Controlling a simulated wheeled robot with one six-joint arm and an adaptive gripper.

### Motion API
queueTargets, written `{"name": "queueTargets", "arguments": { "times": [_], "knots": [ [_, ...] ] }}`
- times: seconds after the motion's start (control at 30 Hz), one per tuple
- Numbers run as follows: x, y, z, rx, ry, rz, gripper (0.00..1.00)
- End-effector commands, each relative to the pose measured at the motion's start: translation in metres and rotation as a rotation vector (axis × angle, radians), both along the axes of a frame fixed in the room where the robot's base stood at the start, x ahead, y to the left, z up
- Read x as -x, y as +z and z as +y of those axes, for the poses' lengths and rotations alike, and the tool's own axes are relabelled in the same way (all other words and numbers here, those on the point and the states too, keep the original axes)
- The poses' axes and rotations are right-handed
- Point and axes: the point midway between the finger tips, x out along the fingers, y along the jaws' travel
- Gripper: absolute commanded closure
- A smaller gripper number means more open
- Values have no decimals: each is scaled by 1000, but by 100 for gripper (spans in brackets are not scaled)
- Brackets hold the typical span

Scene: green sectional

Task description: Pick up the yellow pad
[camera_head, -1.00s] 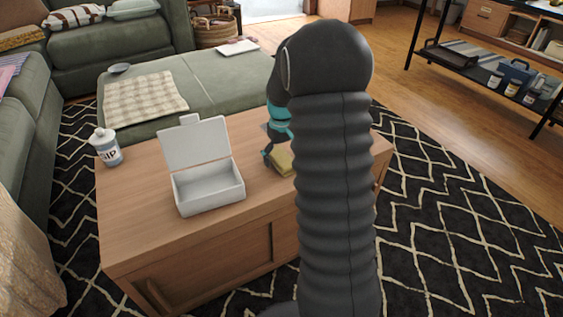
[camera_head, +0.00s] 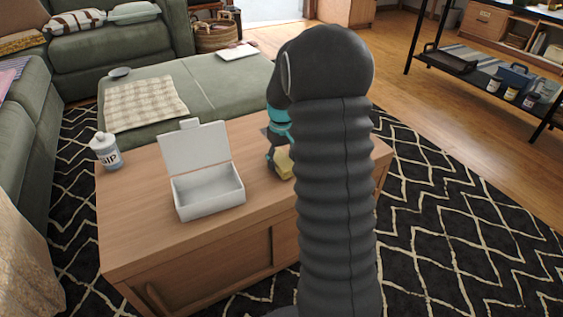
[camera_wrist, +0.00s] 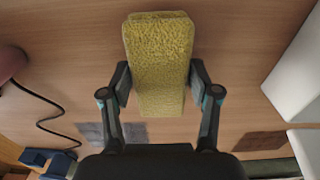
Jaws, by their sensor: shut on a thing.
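The yellow pad (camera_wrist: 160,60) is a fuzzy, block-shaped piece between the two fingers of my gripper (camera_wrist: 160,88) in the wrist view. Both fingertips press on its long sides. In the head view, the yellow pad (camera_head: 284,165) shows partly at the left edge of my dark arm, over the wooden table (camera_head: 150,240). My gripper (camera_head: 277,160) is beside it, mostly hidden behind my arm. Whether the pad touches the tabletop is hard to tell.
An open white box (camera_head: 208,190) stands on the table left of my gripper. A bottle (camera_head: 106,151) stands at the table's left end. A green ottoman (camera_head: 215,85) is behind. In the wrist view, a dark cord (camera_wrist: 40,120) lies at the left.

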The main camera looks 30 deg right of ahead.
Motion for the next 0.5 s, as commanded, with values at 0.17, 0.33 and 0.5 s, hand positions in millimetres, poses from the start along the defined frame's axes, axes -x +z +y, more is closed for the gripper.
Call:
{"name": "queueTargets", "arguments": {
  "times": [0.17, 0.33, 0.5],
  "knots": [
    [-1, 26, 0, 2, 0, -4, 68],
    [14, 48, -22, 2, -6, -3, 68],
    [34, 70, -53, 2, -6, -3, 68]
  ]
}}
